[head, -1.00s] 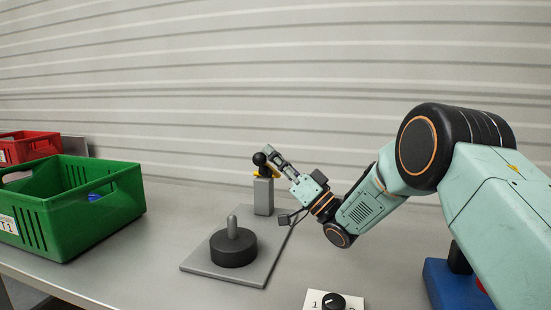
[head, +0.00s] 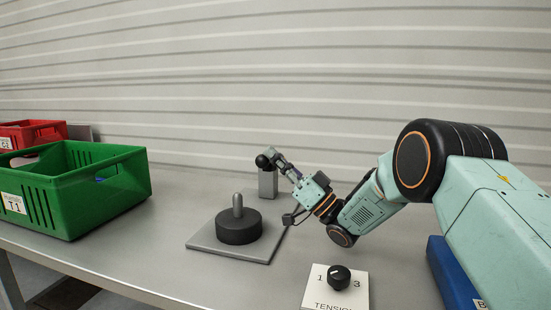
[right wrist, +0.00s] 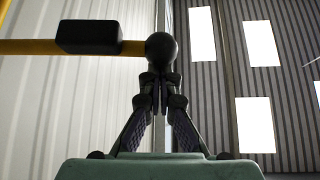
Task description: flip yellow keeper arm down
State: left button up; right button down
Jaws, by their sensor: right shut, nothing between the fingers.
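The yellow keeper arm (right wrist: 30,47) shows in the right wrist view as a bar from the left with a black block (right wrist: 88,37) on it. It ends at a black ball (right wrist: 161,48). In the head view the ball (head: 263,161) is at the top of the grey post (head: 268,184); the yellow bar cannot be made out there. My right gripper (head: 273,156) is at the ball. In the right wrist view its fingers (right wrist: 160,92) are shut and empty, right below the ball in the picture; whether they touch it is unclear. My left gripper is out of view.
A grey plate (head: 205,244) carries a black disc with a peg (head: 238,227) in front of the post. A white tension dial panel (head: 312,288) lies at the front. A green crate (head: 110,197) and a red crate (head: 45,131) stand left. A blue object (head: 447,275) is at right.

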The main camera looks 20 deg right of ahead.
jog(key=shift+s, duration=0.1)
jog(key=s+d, duration=0.8)
jog(key=d, duration=0.1)
jog(key=shift+s+d+f, duration=0.25)
jog(key=shift+s+f, duration=0.05)
jog(key=shift+s, duration=0.05)
dwell(0.3)
